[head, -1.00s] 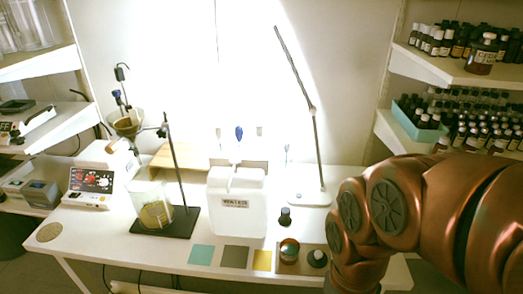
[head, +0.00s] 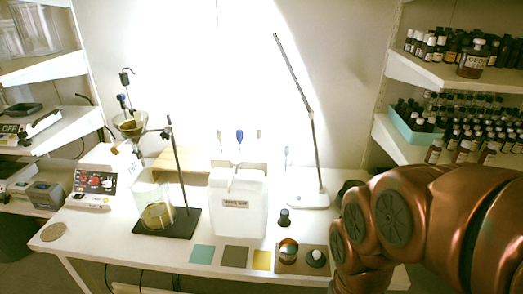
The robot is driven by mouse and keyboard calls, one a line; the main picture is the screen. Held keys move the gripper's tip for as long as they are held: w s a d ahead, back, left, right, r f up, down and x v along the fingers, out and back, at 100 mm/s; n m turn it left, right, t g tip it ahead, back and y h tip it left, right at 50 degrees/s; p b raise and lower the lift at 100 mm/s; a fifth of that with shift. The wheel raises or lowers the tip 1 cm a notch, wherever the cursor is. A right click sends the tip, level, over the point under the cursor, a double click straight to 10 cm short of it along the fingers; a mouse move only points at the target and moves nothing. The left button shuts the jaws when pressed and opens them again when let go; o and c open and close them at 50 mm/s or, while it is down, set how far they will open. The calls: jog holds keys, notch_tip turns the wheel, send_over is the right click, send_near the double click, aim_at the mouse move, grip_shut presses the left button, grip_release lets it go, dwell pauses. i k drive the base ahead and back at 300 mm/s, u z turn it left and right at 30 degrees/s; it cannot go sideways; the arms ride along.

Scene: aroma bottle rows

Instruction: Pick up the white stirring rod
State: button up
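I cannot make out a white stirring rod for certain. Several thin upright tools stand behind the white jug (head: 238,215): one with a blue top (head: 240,136), a pale one to its left (head: 220,140), one to its right (head: 259,142) and another further right (head: 287,155). Their lower parts are hidden or washed out by the bright light. My copper-coloured arm fills the lower right of the head view. My gripper is not in view.
The white table (head: 110,240) holds a balance (head: 93,188), a stand with a funnel (head: 175,170), a lamp (head: 312,150), a small dark bottle (head: 284,218) and coloured squares (head: 235,256). Bottle shelves (head: 440,70) are at right. The table's front left is mostly clear.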

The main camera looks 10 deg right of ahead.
aim_at(259, 130)
jog(key=k, duration=1.2)
jog(key=u, duration=0.6)
jog(key=i, duration=0.65)
jog(key=u, duration=0.75)
jog(key=i, duration=0.75)
jog(key=z, duration=0.6)
jog(key=i, duration=0.9)
jog(key=z, duration=0.75)
